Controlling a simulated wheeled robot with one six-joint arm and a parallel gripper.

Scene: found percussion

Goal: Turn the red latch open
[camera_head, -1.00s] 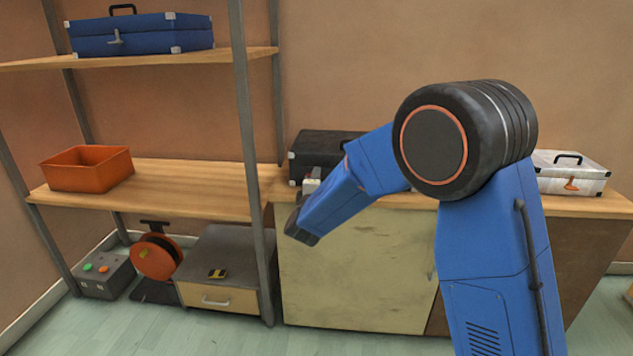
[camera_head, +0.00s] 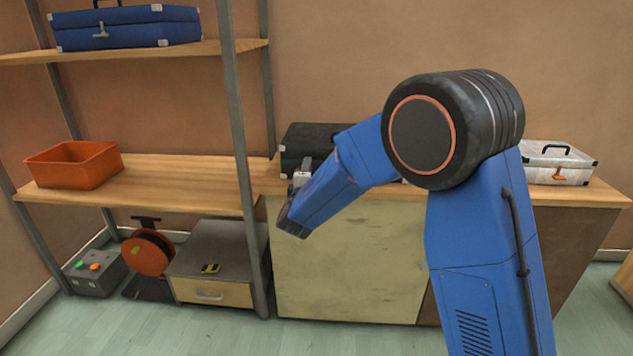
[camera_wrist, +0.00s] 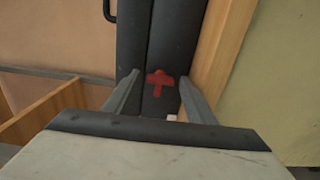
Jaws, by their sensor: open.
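The red latch (camera_wrist: 159,83) is a small T-shaped piece on the front of a black case (camera_wrist: 175,45) in the wrist view. Its crossbar lies across the picture and its stem points down in the picture. My gripper (camera_wrist: 159,77) is open, with one finger on each side of the latch and visible gaps between. I cannot tell how far the fingertips are from the case. In the head view the black case (camera_head: 299,143) stands on the wooden counter, partly behind my arm. The latch is hidden there, and only a small pale part near my gripper shows.
A white case (camera_head: 560,172) with an orange latch stands on the counter (camera_head: 600,196) at right. A blue case (camera_head: 128,30) sits on the upper shelf. An orange bin (camera_head: 75,170) sits on the lower shelf. A shelf post (camera_head: 237,120) rises left of my arm.

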